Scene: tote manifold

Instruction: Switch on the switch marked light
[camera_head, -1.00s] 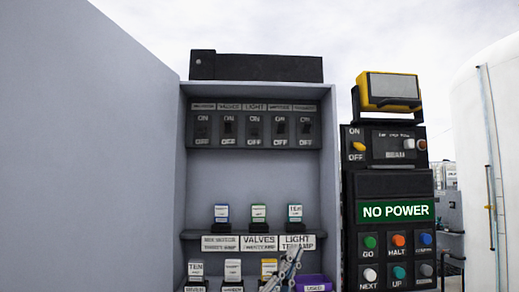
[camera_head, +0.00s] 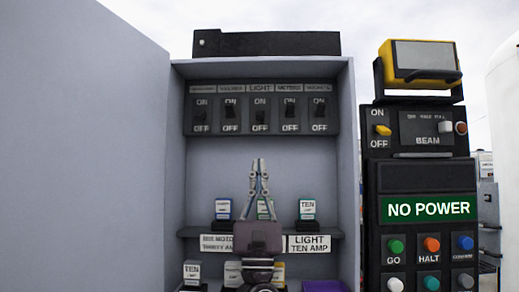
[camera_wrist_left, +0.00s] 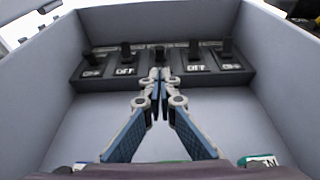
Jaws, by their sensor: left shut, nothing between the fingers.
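The switch marked light (camera_head: 260,115) is the middle one in a dark row at the top of the open grey cabinet. Its label "LIGHT" sits above it, with ON at the top and OFF at the bottom. My left gripper (camera_head: 259,162) is shut and empty, pointing up in front of the cabinet, below the light switch in the head view. In the left wrist view the closed fingertips (camera_wrist_left: 158,74) overlap the middle switch (camera_wrist_left: 158,54) and hide its lower part; I cannot tell whether they touch. My right gripper is not in view.
Other switches (camera_head: 230,114) stand close on both sides. A shelf below holds fuses, such as the one marked TEN (camera_head: 307,209), above a "LIGHT TEN AMP" label (camera_head: 309,244). A control panel reading NO POWER (camera_head: 428,208) stands to the right. The cabinet door (camera_head: 80,150) is at left.

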